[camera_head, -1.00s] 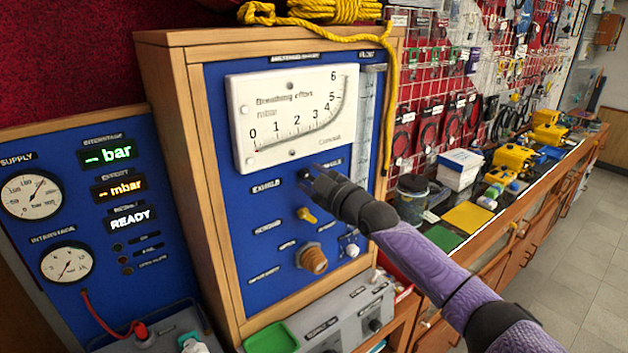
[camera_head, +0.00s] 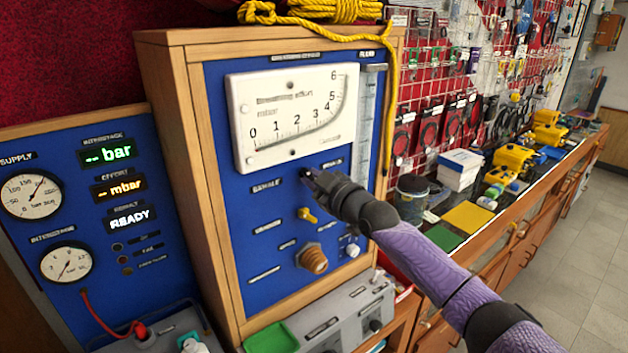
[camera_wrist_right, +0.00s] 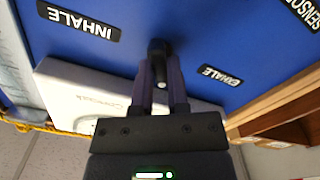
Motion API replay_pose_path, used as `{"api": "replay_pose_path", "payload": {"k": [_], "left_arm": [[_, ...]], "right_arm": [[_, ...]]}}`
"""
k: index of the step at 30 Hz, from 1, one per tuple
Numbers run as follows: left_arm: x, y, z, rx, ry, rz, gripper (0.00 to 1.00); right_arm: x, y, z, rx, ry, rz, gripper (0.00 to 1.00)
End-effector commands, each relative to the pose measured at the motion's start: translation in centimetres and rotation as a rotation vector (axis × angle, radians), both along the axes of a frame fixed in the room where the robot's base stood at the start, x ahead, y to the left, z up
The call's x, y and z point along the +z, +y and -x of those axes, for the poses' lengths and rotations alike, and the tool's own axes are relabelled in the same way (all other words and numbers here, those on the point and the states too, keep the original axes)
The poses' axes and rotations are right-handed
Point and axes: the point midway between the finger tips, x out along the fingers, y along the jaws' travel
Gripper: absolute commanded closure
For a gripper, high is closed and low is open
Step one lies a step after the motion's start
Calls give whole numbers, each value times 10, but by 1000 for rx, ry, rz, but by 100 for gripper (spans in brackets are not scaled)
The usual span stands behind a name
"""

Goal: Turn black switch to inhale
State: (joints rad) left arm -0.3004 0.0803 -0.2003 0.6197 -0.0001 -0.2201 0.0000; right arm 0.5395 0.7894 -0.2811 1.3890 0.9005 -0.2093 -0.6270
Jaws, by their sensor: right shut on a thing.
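The black switch (camera_wrist_right: 158,52) sits on the blue panel (camera_head: 225,215), between the INHALE label (camera_wrist_right: 78,20) and the EXHALE label (camera_wrist_right: 222,75) in the wrist view. My right gripper (camera_wrist_right: 160,82) is shut on the switch, with one finger on either side of it. In the head view my right gripper (camera_head: 309,178) reaches the panel just below the white breathing effort gauge (camera_head: 240,120), and its fingers mostly hide the switch. Which way the switch points is hard to tell. My left gripper is not in view.
A yellow knob (camera_head: 307,215) and a brass fitting (camera_head: 312,258) stick out of the panel below my right gripper. The wooden cabinet frame (camera_head: 172,130) surrounds the panel. A yellow rope (camera_head: 392,80) hangs to the right. A counter with several tools runs along the right.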

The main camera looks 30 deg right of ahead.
Motion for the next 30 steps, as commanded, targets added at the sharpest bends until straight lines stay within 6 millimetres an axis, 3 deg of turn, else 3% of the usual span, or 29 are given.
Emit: {"api": "replay_pose_path", "payload": {"k": [30], "left_arm": [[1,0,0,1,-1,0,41]], "right_arm": [[0,-1,0,-1,76,-957,100]]}}
